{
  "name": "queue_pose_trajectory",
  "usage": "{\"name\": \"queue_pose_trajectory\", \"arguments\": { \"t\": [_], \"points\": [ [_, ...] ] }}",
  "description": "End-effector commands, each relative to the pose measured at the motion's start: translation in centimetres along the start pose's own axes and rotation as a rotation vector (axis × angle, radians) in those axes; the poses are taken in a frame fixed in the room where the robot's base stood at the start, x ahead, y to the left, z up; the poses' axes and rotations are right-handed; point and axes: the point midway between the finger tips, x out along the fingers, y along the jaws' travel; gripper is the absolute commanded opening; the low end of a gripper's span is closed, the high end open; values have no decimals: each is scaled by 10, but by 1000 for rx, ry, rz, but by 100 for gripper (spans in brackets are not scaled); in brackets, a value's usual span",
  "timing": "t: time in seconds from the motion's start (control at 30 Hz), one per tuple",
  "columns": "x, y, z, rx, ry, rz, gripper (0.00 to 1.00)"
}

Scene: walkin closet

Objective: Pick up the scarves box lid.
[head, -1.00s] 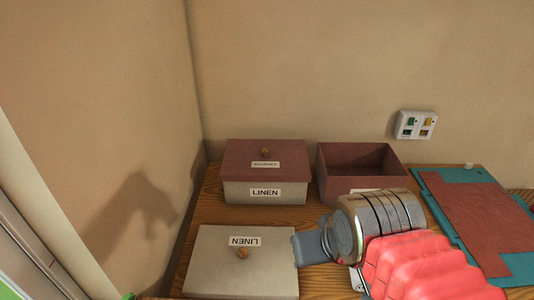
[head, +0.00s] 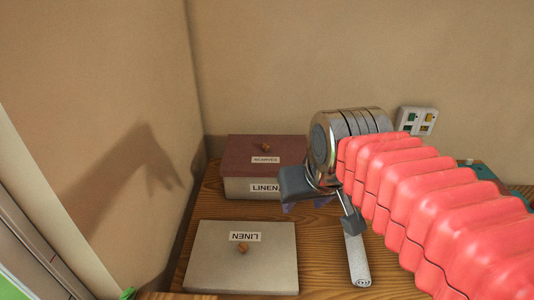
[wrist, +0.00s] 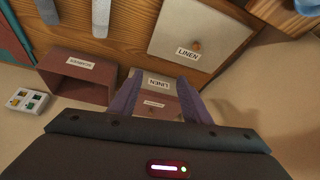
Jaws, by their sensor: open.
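The scarves box lid (head: 255,148) is maroon with a small brown knob and a SCARVES label. It sits on the cream box (head: 250,188) labelled LINEN, at the back left of the wooden surface. In the wrist view the lid (wrist: 157,105) shows between my two purple fingers. My gripper (head: 305,205) is open and empty, in front of and to the right of that box in the head view. I cannot tell whether it touches anything. The cream LINEN lid (head: 240,270) lies flat on the wood in front.
An open maroon box (wrist: 78,75) stands beside the LINEN box; my arm hides it in the head view. Walls close off the back and left.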

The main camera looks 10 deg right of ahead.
Motion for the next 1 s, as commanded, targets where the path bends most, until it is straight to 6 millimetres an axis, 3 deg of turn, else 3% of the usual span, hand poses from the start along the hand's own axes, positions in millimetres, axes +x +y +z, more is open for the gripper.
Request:
{"name": "queue_pose_trajectory", "arguments": {
  "t": [0.47, 1.0],
  "points": [
    [17, 1, -107, 2, -18, 1, 44],
    [68, 2, -214, 3, -35, 2, 44]
  ]
}}
